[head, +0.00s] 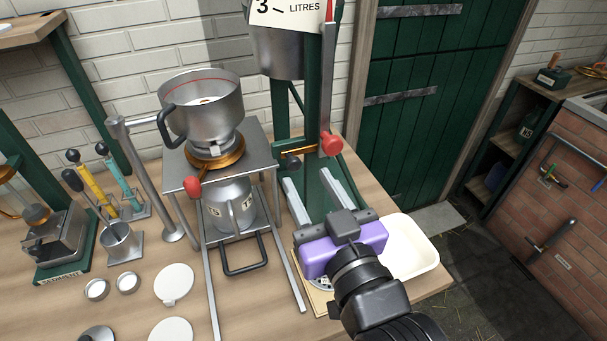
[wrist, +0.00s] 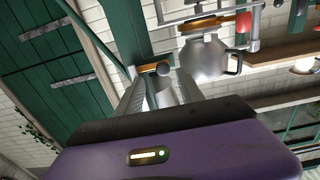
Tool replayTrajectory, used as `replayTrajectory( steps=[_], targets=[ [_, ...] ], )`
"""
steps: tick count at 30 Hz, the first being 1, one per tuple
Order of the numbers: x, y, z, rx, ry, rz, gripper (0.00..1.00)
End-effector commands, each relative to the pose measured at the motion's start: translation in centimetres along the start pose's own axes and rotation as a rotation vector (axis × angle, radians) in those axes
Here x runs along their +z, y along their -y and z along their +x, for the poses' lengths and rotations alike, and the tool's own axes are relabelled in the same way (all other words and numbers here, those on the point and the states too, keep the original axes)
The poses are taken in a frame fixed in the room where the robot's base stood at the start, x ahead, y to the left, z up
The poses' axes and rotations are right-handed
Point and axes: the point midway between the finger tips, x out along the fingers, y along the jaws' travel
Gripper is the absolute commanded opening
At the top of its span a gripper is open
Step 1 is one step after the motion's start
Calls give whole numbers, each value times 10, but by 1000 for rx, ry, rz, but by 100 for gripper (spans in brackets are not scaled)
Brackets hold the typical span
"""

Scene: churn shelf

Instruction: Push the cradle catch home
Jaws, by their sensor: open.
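A short brass bar with a dark round knob (head: 295,152) sits low on the green post (head: 322,95), and it looks like the cradle catch. In the wrist view the brass bar and grey knob (wrist: 163,69) show just beyond my fingertips. My gripper (head: 308,178) is open and empty, its two grey fingers pointing at the post just below the knob. I cannot tell whether a finger touches the knob. In the wrist view my gripper (wrist: 158,82) has its fingers partly hidden by its own purple body. How far the catch is in cannot be told.
A lever with a red knob (head: 330,144) hangs beside the catch. Left stands a metal stand (head: 258,135) with a steel bowl (head: 203,105) above a jug (head: 229,205). A white tray (head: 425,250) lies right of my gripper. A steel pail (head: 277,52) hangs above.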

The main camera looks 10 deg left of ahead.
Motion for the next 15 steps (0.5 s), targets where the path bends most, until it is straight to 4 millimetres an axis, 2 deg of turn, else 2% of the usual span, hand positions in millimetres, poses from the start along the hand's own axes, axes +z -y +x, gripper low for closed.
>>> replayTrajectory(
  steps=[3, 6, 15],
  targets=[
    [2, 0, -19, 1, 0, 0, 45],
    [1, 0, -31, 1, 0, 0, 45],
    [0, 0, -39, 0, 0, 0, 45]
  ],
)
